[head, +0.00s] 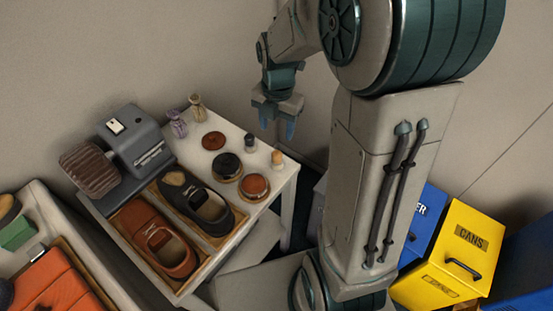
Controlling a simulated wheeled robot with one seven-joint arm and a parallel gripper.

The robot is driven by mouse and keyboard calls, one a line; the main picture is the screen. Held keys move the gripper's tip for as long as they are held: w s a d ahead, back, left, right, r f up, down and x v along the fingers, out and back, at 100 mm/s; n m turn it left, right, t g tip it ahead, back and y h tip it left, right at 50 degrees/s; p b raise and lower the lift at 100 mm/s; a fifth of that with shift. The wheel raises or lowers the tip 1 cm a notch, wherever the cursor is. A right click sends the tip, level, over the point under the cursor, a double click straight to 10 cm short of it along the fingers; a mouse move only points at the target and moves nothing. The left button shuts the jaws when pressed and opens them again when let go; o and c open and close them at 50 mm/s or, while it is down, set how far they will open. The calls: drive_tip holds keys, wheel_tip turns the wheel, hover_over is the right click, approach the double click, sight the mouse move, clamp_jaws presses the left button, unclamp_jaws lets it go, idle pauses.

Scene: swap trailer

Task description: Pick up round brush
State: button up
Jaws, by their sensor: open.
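I cannot tell for certain which item is the round brush. Several small items stand at the back right of the white table (285,185): a dark-topped upright piece (249,142), a tan-topped one (277,158), a flat brown disc (213,141), a round black-topped piece (227,165) and a round brown-topped piece (254,186). A brown bristly roller (92,170) is on the grey machine at the table's left. My gripper (277,126) is open and empty, fingers pointing down. It appears above or behind the table's back right edge, apart from these items.
A black shoe (183,193) and a brown shoe (150,232) lie in a wooden tray. Two tied bundles (197,108) stand at the back. Another table with orange and green items is at lower left. A yellow bin (455,245) and blue bins stand right.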

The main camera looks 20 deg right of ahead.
sight(277, 153)
wheel_tip(277, 153, down, 6)
drive_tip(key=shift+r, duration=0.15)
drive_tip(key=shift+s+f+b, duration=0.15)
drive_tip(key=shift+f+b, duration=0.05)
drive_tip(key=shift+f, duration=1.2)
drive_tip(key=shift+s+f+b, duration=0.15)
drive_tip(key=shift+f, duration=1.2)
drive_tip(key=c, duration=1)
